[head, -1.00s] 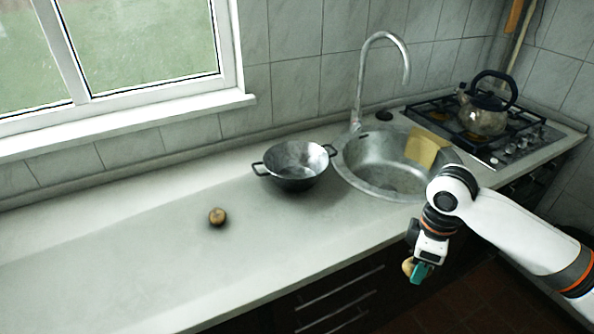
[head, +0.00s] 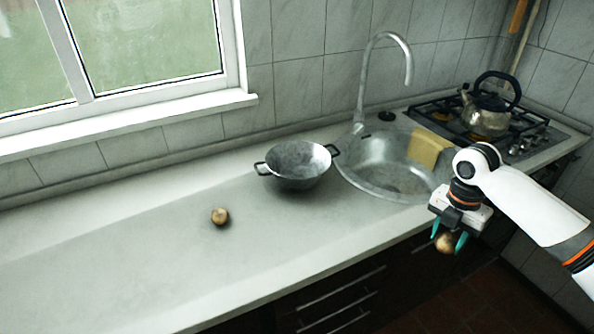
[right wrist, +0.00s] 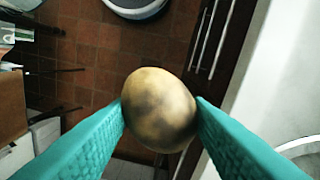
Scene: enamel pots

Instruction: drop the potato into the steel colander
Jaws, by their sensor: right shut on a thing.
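My right gripper (head: 449,241) is shut on the potato (head: 445,243), a brown, mottled, rounded one, and holds it in front of the counter's front edge. In the right wrist view the potato (right wrist: 159,109) sits between the teal fingertips (right wrist: 160,112), with dark floor tiles below. The steel colander (head: 297,175) stands upright on the counter, left of the sink. It has two dark side handles and looks empty. It is to the left of the gripper and farther back. My left gripper is out of view.
Another round brown vegetable (head: 219,216) lies on the counter (head: 120,245), left of the colander. A sink (head: 385,178) with a tall tap (head: 361,85) is right of the colander. A yellow cloth-like piece (head: 427,147) lies at its rim. A kettle (head: 487,108) stands on the stove.

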